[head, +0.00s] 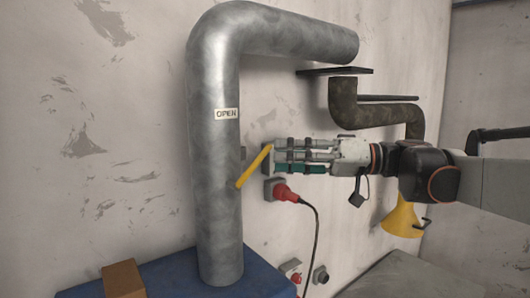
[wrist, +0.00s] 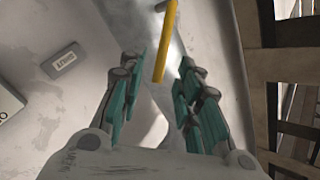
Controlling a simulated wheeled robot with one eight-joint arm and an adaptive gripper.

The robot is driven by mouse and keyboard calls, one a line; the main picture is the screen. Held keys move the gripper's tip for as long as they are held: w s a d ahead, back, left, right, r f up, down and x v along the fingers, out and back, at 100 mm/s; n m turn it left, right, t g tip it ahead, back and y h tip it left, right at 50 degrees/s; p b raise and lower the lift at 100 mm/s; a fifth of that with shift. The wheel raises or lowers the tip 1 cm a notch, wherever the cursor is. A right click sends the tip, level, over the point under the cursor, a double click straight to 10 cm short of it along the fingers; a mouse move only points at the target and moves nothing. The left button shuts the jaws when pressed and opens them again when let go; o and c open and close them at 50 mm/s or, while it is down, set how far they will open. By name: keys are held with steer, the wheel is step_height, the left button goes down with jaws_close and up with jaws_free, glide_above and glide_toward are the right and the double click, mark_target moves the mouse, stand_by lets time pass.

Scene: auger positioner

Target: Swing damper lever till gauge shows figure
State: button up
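The yellow damper lever (head: 254,167) slants up to the right beside the large grey pipe (head: 215,170), which bears an OPEN label (head: 226,114). My gripper (head: 278,158) points left, its fingertips close to the lever's upper end. In the wrist view the lever (wrist: 166,42) shows between the spread fingers (wrist: 163,65), which are open with gaps on both sides. I cannot tell whether its end is deep between the pads. A small grey plate with unclear lettering (wrist: 66,60) is at upper left there. I cannot make out a gauge in either view.
A red plug (head: 285,192) with a black cable sits just below my gripper. A rusty pipe (head: 375,114) and shelf plate (head: 334,71) are above it. A yellow funnel shape (head: 402,218) is below my arm. A brown block (head: 123,279) rests on the blue box (head: 175,275).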

steer(key=shift+w+a, duration=0.2)
steer(key=shift+a, duration=0.8)
steer(key=shift+w+a, duration=0.15)
steer(key=shift+a, duration=0.85)
steer(key=shift+c, duration=0.2)
steer(key=shift+p, duration=0.3)
jaws_close()
